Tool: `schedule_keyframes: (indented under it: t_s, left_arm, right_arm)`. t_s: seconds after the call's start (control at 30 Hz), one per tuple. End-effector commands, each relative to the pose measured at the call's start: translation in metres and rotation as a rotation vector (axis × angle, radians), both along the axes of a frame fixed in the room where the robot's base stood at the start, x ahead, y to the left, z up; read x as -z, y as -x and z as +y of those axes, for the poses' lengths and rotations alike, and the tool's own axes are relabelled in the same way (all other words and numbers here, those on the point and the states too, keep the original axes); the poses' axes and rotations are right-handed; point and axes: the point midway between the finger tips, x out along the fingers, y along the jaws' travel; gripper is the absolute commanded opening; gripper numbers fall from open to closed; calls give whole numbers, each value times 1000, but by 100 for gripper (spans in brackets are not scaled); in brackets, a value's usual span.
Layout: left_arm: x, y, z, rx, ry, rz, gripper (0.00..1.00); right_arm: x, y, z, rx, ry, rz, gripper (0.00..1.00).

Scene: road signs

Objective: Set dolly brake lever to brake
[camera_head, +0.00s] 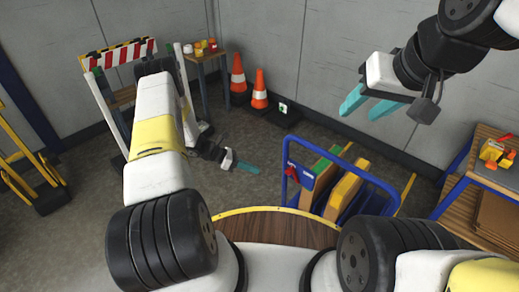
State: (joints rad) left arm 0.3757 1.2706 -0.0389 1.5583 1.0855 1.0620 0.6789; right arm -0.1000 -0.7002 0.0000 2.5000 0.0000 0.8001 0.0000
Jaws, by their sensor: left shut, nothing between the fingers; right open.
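The dolly (385,184) has a blue tubular frame and stands right of centre, near my base. A small red part (292,172) on the left side of its frame looks like the brake lever; its exact setting is too small to tell. My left gripper (256,170) is low, left of the dolly, with its teal fingers shut and empty. It points right toward the red part, with a gap between them. My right gripper (366,106) is raised at the upper right, open and empty, well above the dolly.
The dolly carries yellow and green-edged panels (346,190). Two orange cones (259,90) stand by the back wall. A striped barrier (122,54) and small table (205,56) are at the left back. A wooden-shelved bench (490,178) is at right. Floor left of the dolly is clear.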

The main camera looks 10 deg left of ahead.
Motion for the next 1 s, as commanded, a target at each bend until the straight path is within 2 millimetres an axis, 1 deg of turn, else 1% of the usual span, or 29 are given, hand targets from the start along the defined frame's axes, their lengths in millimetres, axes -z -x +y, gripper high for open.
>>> schedule_keyframes:
  t_s: [0.03,0.33,0.4,0.5,0.7,1.0]
  left_arm:
    - [5,0,-12,4,3,2,0]
    - [37,-4,-66,3,1,3,0]
    - [31,-9,-77,3,0,-2,0]
    - [28,-13,-88,3,0,-2,0]
    - [25,-17,-98,1,-1,-1,0]
    - [25,-17,-99,0,0,-1,0]
  right_arm:
    - [0,0,0,0,0,0,45]
    - [0,0,0,0,0,0,45]
    - [0,0,0,0,0,0,45]
    - [0,0,0,0,0,0,45]
    - [0,0,0,0,0,0,45]
    - [0,0,0,0,0,0,45]
